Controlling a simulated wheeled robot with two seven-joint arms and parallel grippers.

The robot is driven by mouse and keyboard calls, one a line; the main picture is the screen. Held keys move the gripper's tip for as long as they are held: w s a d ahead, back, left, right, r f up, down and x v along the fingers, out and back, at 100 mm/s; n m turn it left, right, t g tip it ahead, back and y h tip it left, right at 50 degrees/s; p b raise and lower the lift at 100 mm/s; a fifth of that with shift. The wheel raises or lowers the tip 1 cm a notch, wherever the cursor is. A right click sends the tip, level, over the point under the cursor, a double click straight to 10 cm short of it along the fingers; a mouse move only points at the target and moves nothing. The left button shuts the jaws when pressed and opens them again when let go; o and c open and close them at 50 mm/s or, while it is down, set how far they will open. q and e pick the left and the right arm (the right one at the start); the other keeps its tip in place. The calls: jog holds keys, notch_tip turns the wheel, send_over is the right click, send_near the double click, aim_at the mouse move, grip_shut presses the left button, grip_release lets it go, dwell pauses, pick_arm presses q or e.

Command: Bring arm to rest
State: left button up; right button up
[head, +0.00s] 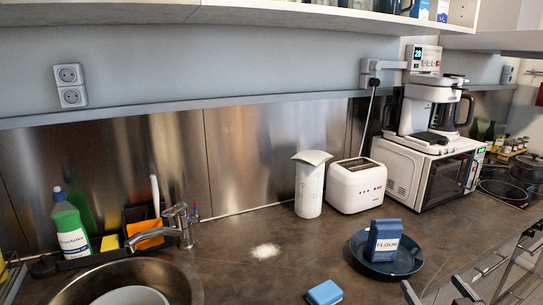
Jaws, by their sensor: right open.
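My right gripper (436,291) is at the lower right edge of the head view, over the counter's front. Its two dark fingers are apart, with nothing seen between them; part of it is cut off by the frame. My right arm comes in from the right edge. My left arm and gripper are not in view. The wall cabinet (300,17) runs along the top; a few items show inside its right part. Whether its flap is raised cannot be told, since its upper part is out of frame.
A blue bowl (407,266) with a flour package (383,240) stands just beyond the right gripper. A blue sponge-like block (324,293) lies to its left. A toaster (357,186) and microwave (426,175) stand behind. The sink (185,281) is at left. The middle counter is mostly clear.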

jog(key=s+d+f+m+g+h, duration=0.1)
jog(key=d+f+g, duration=0.15)
jog(key=f, duration=0.85)
jog(key=s+d+f+g+h, duration=0.1)
jog(key=d+f+g, duration=0.15)
jog(key=f, duration=0.95)
jog(key=s+f+g, duration=0.2)
jog(key=s+f, duration=0.1)
jog(key=f, duration=0.5)
jog(key=s+f+g, duration=0.1)
jog(key=s+f, duration=0.3)
jog(key=f, duration=0.5)
jog(key=s+a+f+g, duration=0.2)
jog(key=s+a+f, duration=0.1)
jog(key=s+f, duration=0.35)
jog(key=s+a+f+g, duration=0.2)
jog(key=s+a+f, duration=0.25)
jog(key=f, duration=0.35)
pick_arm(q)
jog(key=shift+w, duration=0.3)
pick_arm(e)
jog(key=s+a+f+n+g+y, duration=0.1)
jog(key=s+a+f, duration=0.4)
jog(key=s, duration=0.5)
jog(key=s+a+f+n+g+y, duration=0.1)
jog(key=s+a+f+g, duration=0.3)
jog(key=s, duration=0.5)
jog(key=shift+s+a+f+n, duration=0.35)
jog(key=shift+a+f+n, duration=0.15)
jog(key=shift+n, duration=0.2)
